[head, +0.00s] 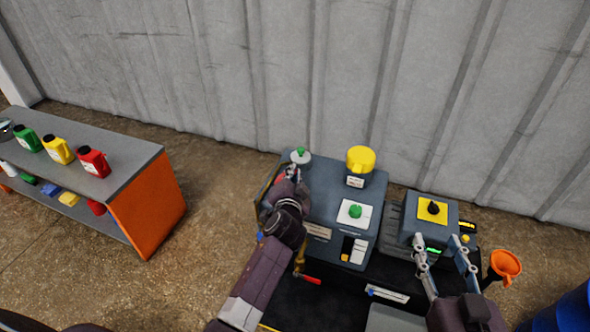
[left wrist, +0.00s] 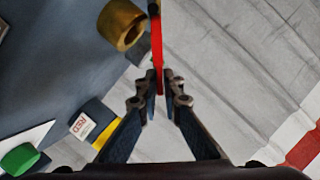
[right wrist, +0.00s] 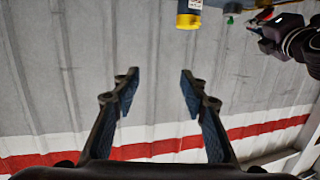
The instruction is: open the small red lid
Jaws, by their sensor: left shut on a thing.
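A thin red piece (left wrist: 157,50), which looks like the small red lid seen edge-on, stands between the fingertips in the left wrist view. My left gripper (left wrist: 160,85) is shut on its near end. In the head view my left gripper (head: 294,174) is at the left back corner of the grey-blue machine (head: 328,198), just below a green-topped grey fitting (head: 300,156). My arm and gripper hide the lid there. My right gripper (right wrist: 158,88) is open and empty. In the head view it is over the right side, in front of the smaller unit with a yellow plate (head: 424,207).
The machine carries a yellow cap (head: 360,159) and a green knob (head: 355,211). An orange funnel (head: 505,265) and a blue drum (head: 572,310) stand at the right. A bench (head: 130,158) with coloured bottles is at the left. Open floor lies between bench and machine.

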